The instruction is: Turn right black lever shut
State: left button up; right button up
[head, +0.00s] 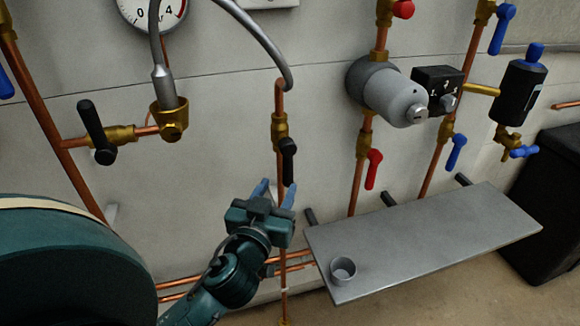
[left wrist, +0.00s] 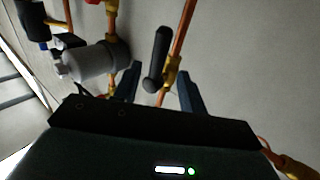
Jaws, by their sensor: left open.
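The right black lever (head: 288,162) hangs down from a brass valve (head: 280,130) on a vertical copper pipe, roughly in line with the pipe. It also shows in the left wrist view (left wrist: 158,55), between and beyond the fingertips. The left black lever (head: 95,130) sits on another brass valve at the far left and is tilted. My left gripper (head: 274,190) is open and empty, just below the right lever's lower end in the head view. In the left wrist view its fingertips (left wrist: 157,82) stand apart on either side of the lever. I cannot tell whether they touch it.
A grey shelf (head: 430,245) with a small cup (head: 343,270) juts out right of my gripper. A grey hose (head: 265,40) loops above the lever. A red lever (head: 373,168) and a grey cylinder (head: 388,92) are to the right. Copper pipes (head: 180,289) run low along the wall.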

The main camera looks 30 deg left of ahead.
aim_at(286, 174)
pick_arm(q)
jog(key=x, duration=0.7)
jog(key=shift+w+f+p, duration=0.1)
jog(key=shift+w+p, duration=0.2)
jog(key=shift+c, duration=0.3)
grip_shut()
